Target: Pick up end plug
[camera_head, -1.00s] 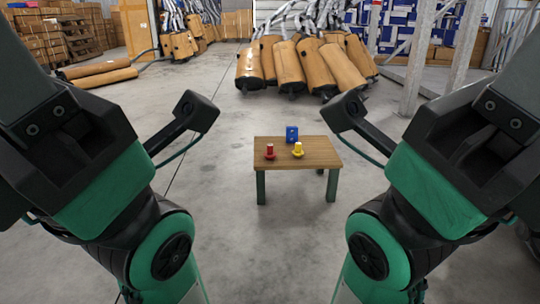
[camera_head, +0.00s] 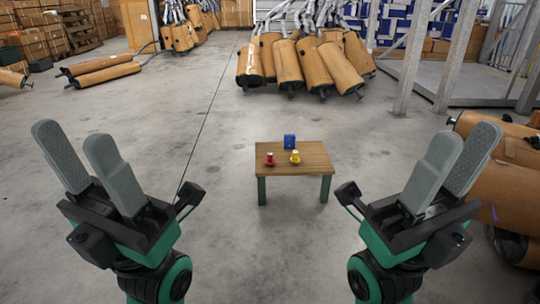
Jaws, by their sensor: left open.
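A small wooden-topped table (camera_head: 310,166) with green legs stands ahead in the middle of the head view. On it are a small red plug-shaped piece (camera_head: 270,160) at the left and a yellow one (camera_head: 295,158) in the middle, each upright on a wider base. A blue block (camera_head: 290,141) stands at the back edge. I cannot tell which piece is the end plug. My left gripper (camera_head: 72,140) is raised, open and empty, left of the table and nearer to me. My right gripper (camera_head: 464,138) is raised to the right, with its fingers apart and empty.
Brown mufflers (camera_head: 305,62) are heaped behind the table, and more mufflers (camera_head: 505,190) lie close at the right edge. Metal posts (camera_head: 412,55) stand at the back right. The concrete floor (camera_head: 225,200) around the table is clear.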

